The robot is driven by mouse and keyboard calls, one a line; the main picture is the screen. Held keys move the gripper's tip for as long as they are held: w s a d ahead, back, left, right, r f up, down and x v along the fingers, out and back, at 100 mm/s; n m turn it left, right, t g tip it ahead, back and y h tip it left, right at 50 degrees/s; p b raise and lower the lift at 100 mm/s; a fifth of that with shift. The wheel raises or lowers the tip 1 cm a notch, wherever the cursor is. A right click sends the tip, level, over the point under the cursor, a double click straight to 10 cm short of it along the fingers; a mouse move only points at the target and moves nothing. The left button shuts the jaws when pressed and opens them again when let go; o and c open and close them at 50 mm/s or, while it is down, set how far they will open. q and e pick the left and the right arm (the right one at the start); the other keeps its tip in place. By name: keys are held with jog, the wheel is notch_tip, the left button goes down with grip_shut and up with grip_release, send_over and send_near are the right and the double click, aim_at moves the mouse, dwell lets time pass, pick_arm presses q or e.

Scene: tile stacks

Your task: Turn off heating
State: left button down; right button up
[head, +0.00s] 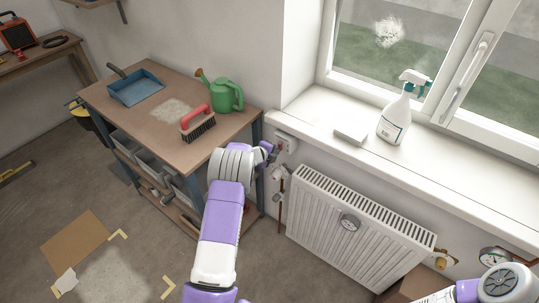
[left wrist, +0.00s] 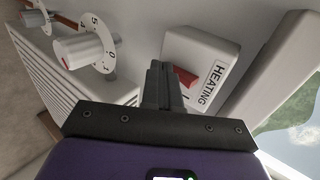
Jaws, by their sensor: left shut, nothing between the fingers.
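A white switch box labelled HEATING (left wrist: 212,72) with a red rocker (left wrist: 186,76) shows in the left wrist view. In the head view the box (head: 288,143) is on the wall below the sill's left end. My left gripper (head: 268,153) is shut and empty, just left of the box. In the left wrist view its fingertips (left wrist: 158,70) are close beside the red rocker; I cannot tell whether they touch. The rocker's lower part is hidden behind the fingers. A white ribbed radiator (head: 360,225) is under the window. My right gripper is not in view.
White knobs with red marks and numbered dials (left wrist: 85,47) are left of the fingers. A workbench (head: 205,85) holds a green watering can (head: 227,95), brush (head: 197,123) and blue dustpan (head: 137,88). A spray bottle (head: 396,115) stands on the sill (head: 330,118).

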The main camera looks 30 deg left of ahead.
pick_arm(q)
jog(key=shift+d+r, duration=0.2)
jog(key=shift+r, duration=0.05)
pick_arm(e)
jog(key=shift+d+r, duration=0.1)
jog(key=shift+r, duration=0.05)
pick_arm(q)
jog(key=shift+r+p, duration=0.65)
jog(key=shift+r, duration=0.2)
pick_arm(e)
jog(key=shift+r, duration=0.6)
pick_arm(q)
jog(key=shift+s, duration=0.25)
jog(key=p+v, duration=0.1)
jog(key=v, duration=1.2)
jog(key=shift+s+f, duration=0.25)
jog(key=shift+f, duration=0.05)
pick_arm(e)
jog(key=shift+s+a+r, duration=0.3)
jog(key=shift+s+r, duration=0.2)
pick_arm(q)
jog(key=shift+a, duration=0.15)
jog(key=shift+f, duration=0.1)
